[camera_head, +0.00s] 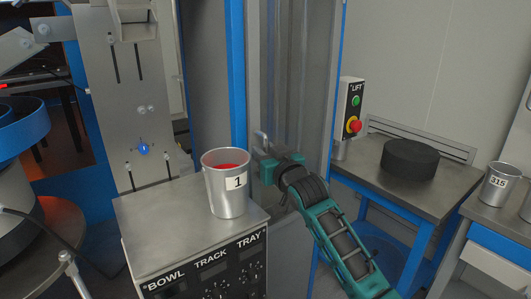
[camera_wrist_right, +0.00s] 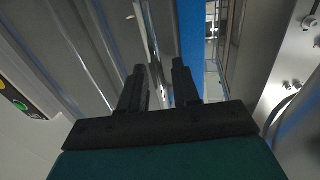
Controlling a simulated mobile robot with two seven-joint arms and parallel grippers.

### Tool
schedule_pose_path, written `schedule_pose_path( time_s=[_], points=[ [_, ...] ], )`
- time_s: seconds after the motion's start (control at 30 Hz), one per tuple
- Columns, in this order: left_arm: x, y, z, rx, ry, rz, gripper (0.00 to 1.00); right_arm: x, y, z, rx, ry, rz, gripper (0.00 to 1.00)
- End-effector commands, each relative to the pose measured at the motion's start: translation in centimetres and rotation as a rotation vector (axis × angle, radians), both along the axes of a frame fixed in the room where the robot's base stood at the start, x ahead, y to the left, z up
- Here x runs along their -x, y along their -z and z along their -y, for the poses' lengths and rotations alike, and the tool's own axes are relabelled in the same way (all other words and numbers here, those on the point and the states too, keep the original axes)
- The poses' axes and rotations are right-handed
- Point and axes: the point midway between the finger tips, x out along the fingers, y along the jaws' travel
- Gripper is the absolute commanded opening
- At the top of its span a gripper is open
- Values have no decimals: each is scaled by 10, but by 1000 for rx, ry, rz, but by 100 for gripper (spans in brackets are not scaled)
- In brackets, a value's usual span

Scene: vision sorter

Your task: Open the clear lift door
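The clear lift door (camera_head: 293,70) is a tall see-through panel in a grey and blue frame, in the middle of the head view. I cannot tell for sure whether it is shut or ajar. Its metal handle (camera_head: 261,137) shows just above my right gripper (camera_head: 263,163), which is at the door's left side. In the right wrist view, the two dark fingers of my right gripper (camera_wrist_right: 160,82) are apart. The pale handle (camera_wrist_right: 146,35) runs down toward the gap between them; contact with the fingers is not clear. My left gripper is out of view.
A metal cup marked 1 (camera_head: 228,187) stands on the control box (camera_head: 150,232) left of my right gripper. A LIFT button box (camera_head: 351,108) is right of the door. A black disc (camera_head: 409,159) lies on a side table (camera_head: 372,167). Another cup (camera_head: 497,184) stands far right.

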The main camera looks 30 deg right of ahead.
Motion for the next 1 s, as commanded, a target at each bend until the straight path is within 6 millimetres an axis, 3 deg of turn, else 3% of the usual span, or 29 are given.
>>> schedule_pose_path(
  time_s=[0.13,0.47,1.0],
  points=[
    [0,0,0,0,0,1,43,0,0,0,0,0,0,30],
    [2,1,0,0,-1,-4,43,0,0,0,0,0,0,0],
    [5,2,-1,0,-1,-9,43,0,0,0,1,-2,0,0]
  ],
)
